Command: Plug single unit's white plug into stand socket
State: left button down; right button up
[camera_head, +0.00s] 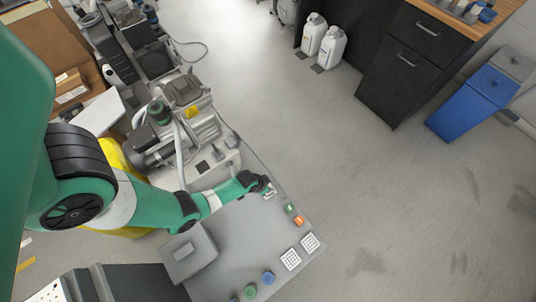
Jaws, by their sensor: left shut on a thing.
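The single compressor unit (190,115), grey metal with a dark green-topped part, stands in the upper left middle. My left arm reaches in from the left in front of it. My left gripper (266,187) is shut on a small pale piece at its tips, which looks like the white plug, low over the right edge of the grey stand top (245,225). The plug is too small and too covered to show its prongs. I cannot make out the socket or tell whether the plug touches it. My right gripper is not in view.
On the stand are green and orange buttons (298,220), white grid plates (291,259), a grey box (190,252), and blue and green round knobs (268,278). White jugs (330,47), a black cabinet (412,65) and a blue bin (470,105) stand beyond. The floor at right is clear.

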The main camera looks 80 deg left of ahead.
pick_arm(q)
jog(key=shift+f, duration=0.35)
dwell(0.5)
grip_release()
notch_tip(320, 180, up, 7)
jog(key=p, duration=0.6)
jog(key=shift+p, duration=0.3)
dwell(0.5)
